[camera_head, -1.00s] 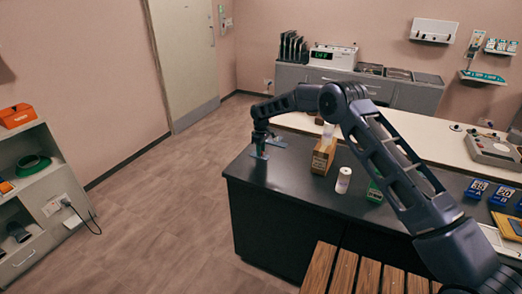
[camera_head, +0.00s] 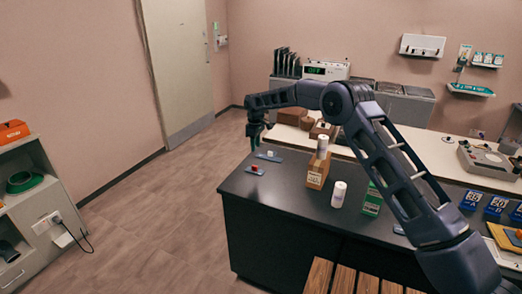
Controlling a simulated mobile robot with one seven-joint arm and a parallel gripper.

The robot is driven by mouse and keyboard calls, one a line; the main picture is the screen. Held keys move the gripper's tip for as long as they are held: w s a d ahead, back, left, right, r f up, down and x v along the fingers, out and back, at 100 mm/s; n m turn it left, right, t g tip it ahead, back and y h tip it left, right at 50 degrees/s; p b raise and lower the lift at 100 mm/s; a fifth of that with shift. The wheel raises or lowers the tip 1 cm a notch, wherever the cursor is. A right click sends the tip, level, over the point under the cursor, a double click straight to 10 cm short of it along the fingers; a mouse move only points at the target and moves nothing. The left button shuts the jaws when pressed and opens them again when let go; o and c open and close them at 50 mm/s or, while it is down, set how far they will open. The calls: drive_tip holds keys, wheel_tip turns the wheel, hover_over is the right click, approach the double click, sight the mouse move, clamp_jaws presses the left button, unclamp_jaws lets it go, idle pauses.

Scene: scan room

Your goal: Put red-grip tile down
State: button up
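The red-grip tile (camera_head: 255,170) is a small blue-grey plate with a red grip on top. It lies flat on the dark counter (camera_head: 270,190), near its left end. A similar tile with a white grip (camera_head: 268,155) lies just behind it. My gripper (camera_head: 254,144) is above the far left end of the counter, apart from both tiles, with nothing seen in it. Its fingers are small in the picture; their gap is hard to make out.
A brown box (camera_head: 317,172) with a white-capped container on top, a white bottle (camera_head: 339,194) and a green box (camera_head: 372,200) stand right of the tiles. Blue number blocks (camera_head: 495,205) are farther right. Wooden slats (camera_head: 345,277) lie in front of the counter.

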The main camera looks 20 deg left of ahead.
drive_tip(key=shift+r, duration=0.15)
